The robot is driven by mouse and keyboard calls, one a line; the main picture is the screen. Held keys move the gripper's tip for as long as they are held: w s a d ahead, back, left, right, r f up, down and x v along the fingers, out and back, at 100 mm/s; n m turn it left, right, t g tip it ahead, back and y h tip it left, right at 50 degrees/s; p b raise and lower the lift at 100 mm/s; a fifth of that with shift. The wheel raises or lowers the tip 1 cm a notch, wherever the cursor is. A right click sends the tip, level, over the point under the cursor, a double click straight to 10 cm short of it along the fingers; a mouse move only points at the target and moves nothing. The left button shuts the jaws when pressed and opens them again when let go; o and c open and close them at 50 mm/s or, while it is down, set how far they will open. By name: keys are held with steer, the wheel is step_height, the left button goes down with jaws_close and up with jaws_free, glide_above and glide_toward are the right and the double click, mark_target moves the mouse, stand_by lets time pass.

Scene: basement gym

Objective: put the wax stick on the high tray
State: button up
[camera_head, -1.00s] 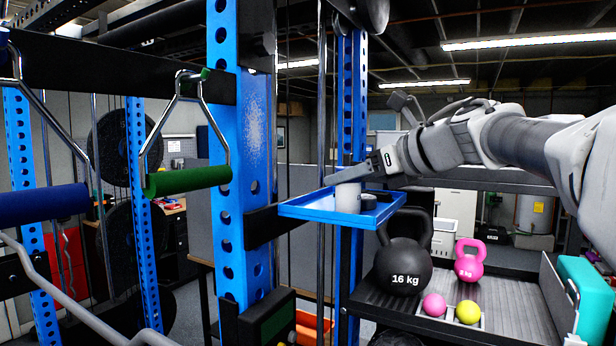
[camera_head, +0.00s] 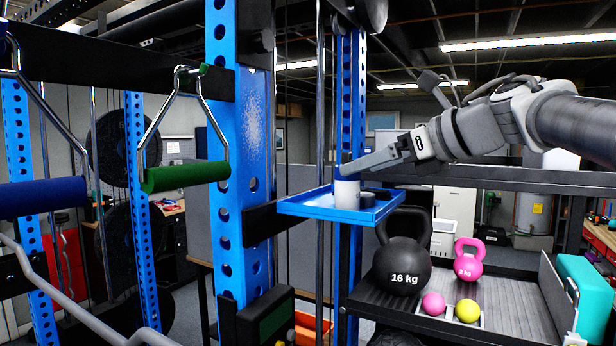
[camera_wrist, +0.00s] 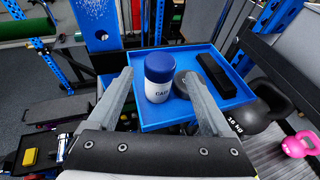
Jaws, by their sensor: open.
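A white cylinder with a blue cap (camera_wrist: 159,77), seemingly the wax stick, stands upright on the blue tray (camera_wrist: 150,116). It also shows in the head view (camera_head: 346,194), with its top hidden behind my finger. The tray (camera_head: 322,212) is fixed high on the blue rack post. My gripper (camera_wrist: 155,76) is open, with one finger on each side of the cylinder in the wrist view and apart from it. In the head view my gripper (camera_head: 347,168) is at the cylinder's top, reaching in from the right.
A dark round puck (camera_wrist: 184,82) is close beside the cylinder, and a black block (camera_wrist: 216,75) lies farther right on the tray. A black 16 kg kettlebell (camera_head: 402,262) and a pink one (camera_head: 469,262) stand on the lower shelf. A rack post (camera_head: 236,160) rises left of the tray.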

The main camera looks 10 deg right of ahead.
steer(key=v, duration=0.7)
step_height(320, 180, up, 7)
steer(key=w+m+t, duration=0.2)
steer(key=m+t, duration=0.6)
steer(key=m, duration=0.4)
steer(key=s+d+f+m+g+h, duration=0.1)
steer(key=d+f+m+h, duration=0.3)
steer(key=m, duration=0.5)
steer(key=s+d+f+m+h, duration=0.1)
steer(key=f+m+h, duration=0.5)
steer(key=m, duration=0.3)
steer(key=s+a+f+m+g+h, duration=0.1)
steer(key=s+f+m+g, duration=0.25)
steer(key=f, duration=0.45)
steer(key=s+a+f+m+g, duration=0.25)
steer(key=f+m, duration=0.25)
steer(key=f, duration=0.4)
steer(key=s+a+f+m+g+y, duration=0.2)
steer(key=s+a+f+m+g, duration=0.2)
steer(key=s+f, duration=0.8)
steer(key=a+f+g, duration=0.2)
steer(key=a+f, duration=0.1)
steer(key=a, duration=0.1)
steer(key=shift+m+g+y+b, duration=0.35)
steer(key=shift+g+y, duration=0.05)
steer(key=shift+f, duration=0.15)
